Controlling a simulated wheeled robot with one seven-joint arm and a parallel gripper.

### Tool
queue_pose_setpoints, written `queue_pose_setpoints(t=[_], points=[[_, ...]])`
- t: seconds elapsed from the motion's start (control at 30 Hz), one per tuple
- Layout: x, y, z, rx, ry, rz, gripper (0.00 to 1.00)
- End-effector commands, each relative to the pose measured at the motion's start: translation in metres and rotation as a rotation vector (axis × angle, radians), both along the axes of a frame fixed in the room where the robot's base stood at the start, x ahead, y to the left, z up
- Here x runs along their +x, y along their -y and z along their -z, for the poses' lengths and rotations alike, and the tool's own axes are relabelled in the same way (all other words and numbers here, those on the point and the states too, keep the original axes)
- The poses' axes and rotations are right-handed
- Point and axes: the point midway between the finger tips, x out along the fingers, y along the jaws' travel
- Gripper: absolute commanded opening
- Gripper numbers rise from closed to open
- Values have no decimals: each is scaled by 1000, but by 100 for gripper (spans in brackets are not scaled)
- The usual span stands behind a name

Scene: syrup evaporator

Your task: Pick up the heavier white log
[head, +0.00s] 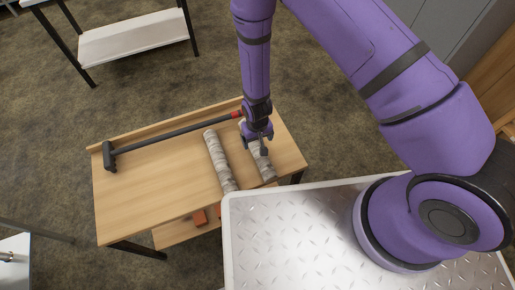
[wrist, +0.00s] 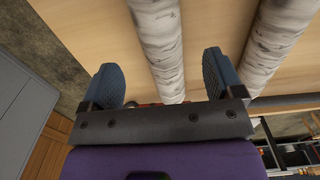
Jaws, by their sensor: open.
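Two white birch-barked logs lie side by side on the wooden table: a left log (head: 219,162) and a right log (head: 263,168) in the head view. I cannot tell from looks which is heavier. My gripper (head: 254,147) is open over the right log and hides its far part. In the wrist view this log (wrist: 158,38) runs between the two spread fingers of my gripper (wrist: 160,76), with space on both sides. The other log (wrist: 278,38) lies apart, outside the fingers. Whether the fingers reach down around the log is unclear.
A long dark-handled tool (head: 175,132) with a red end lies along the back of the wooden table (head: 150,195). Orange-red objects (head: 200,217) sit on the shelf below. My metal-topped base is near the table's front right. The table's left part is clear.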

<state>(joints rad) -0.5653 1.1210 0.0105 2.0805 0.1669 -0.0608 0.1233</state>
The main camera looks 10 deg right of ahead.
Motion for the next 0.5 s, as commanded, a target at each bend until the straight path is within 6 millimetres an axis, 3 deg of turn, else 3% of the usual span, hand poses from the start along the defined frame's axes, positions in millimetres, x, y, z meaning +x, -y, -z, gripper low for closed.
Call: queue_pose_setpoints(t=[0.33,0.5], points=[[1,0,26,0,-1,0,87],[2,0,49,0,-1,0,87]])
